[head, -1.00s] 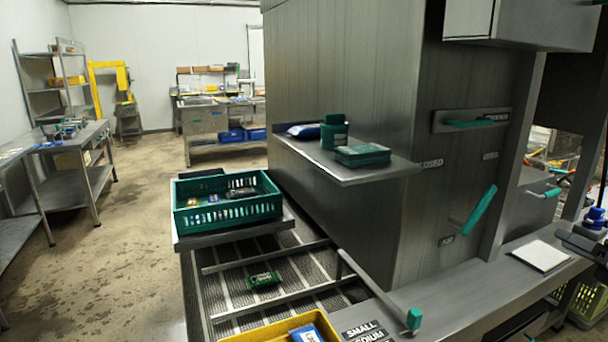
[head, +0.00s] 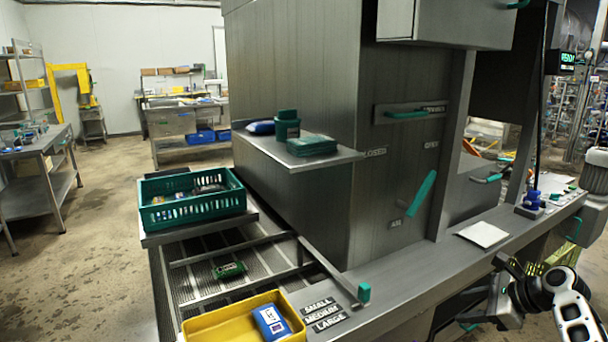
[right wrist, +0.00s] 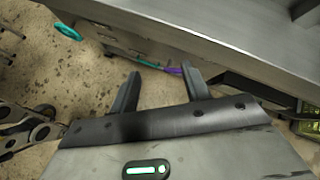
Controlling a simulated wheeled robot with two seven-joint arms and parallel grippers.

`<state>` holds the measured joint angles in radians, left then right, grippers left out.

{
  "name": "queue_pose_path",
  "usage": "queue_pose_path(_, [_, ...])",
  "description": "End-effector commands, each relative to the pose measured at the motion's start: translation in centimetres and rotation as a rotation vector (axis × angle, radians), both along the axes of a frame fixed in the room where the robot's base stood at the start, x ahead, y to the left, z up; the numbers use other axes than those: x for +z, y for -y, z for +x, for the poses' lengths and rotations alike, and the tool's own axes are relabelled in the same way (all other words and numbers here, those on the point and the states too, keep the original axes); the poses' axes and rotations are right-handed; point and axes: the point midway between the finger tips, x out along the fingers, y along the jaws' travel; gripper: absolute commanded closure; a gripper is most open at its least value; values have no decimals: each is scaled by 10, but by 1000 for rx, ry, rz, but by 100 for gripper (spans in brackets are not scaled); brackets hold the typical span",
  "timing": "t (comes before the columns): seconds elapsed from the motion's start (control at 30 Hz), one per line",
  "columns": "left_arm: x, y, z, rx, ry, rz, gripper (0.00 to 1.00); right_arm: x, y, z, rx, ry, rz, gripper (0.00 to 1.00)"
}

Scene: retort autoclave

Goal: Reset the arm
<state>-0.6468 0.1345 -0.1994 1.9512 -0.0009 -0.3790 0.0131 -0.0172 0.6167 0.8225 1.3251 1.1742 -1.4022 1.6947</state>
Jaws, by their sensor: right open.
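My right gripper (head: 468,317) is low at the right of the head view, beside the front of the steel bench. In the right wrist view its two dark fingers (right wrist: 160,75) stand apart with nothing between them. Below the fingers, the concrete floor and the bench edge (right wrist: 200,35) show. Part of my right arm shows at the lower right of the head view. My left gripper is not in view.
The steel bench (head: 410,275) carries a white pad (head: 484,234) and a blue-topped item (head: 532,200). A yellow tray (head: 215,327) holds a blue pack (head: 271,322). A green crate (head: 192,211) stands on the rack. A shelf (head: 300,161) juts from the steel cabinet.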

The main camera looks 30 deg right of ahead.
Motion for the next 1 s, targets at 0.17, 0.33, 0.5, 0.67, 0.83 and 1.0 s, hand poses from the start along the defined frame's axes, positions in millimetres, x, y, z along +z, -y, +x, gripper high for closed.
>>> queue_pose_path(0.17, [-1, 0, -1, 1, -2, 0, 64, -77, -108, -31, 638, -187, -477, 53])
queue_pose_path(0.33, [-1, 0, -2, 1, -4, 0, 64, -109, -211, -73, 1315, -183, -860, 53])
queue_pose_path(0.5, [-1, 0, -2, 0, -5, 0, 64, -104, -278, -100, 1729, -83, -1087, 53])
queue_pose_path(0.67, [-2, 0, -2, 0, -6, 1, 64, -87, -323, -118, 1981, 23, -1242, 53])
queue_pose_path(0.83, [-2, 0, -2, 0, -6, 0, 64, -64, -357, -133, 2166, 131, -1382, 53])
queue_pose_path(1.0, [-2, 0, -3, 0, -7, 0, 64, -47, -379, -141, 2279, 216, -1500, 53])
